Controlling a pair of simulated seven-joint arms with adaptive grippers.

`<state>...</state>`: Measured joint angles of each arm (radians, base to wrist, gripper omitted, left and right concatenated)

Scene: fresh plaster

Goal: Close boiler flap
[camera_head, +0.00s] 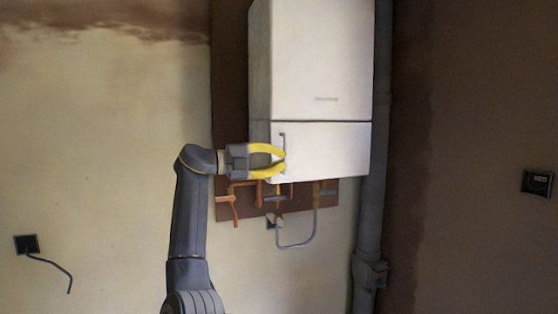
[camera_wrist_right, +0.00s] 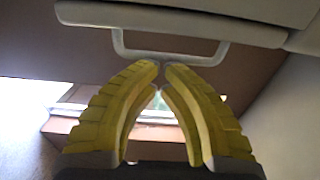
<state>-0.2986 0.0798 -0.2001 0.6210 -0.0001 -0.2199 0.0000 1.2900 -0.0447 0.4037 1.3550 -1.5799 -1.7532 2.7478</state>
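The white boiler (camera_head: 318,60) hangs on the wall, and its lower flap (camera_head: 335,150) covers the bottom part of the front. The flap looks near flush with the body; I cannot tell whether a small gap remains. A grey upright handle (camera_head: 282,142) sits at the flap's left edge. My right gripper (camera_head: 285,161) has yellow fingers and is at the handle's lower part. In the right wrist view the fingertips (camera_wrist_right: 162,64) nearly meet just in front of the handle bar (camera_wrist_right: 185,63), which crosses behind them, not clearly between them. My left gripper is out of view.
Copper pipes and valves (camera_head: 235,205) and a grey hose (camera_head: 297,244) hang below the boiler. A thick grey pipe (camera_head: 372,200) runs down its right side. A wall socket (camera_head: 27,244) with a loose cable is at left. A dark wall device (camera_head: 537,183) is at far right.

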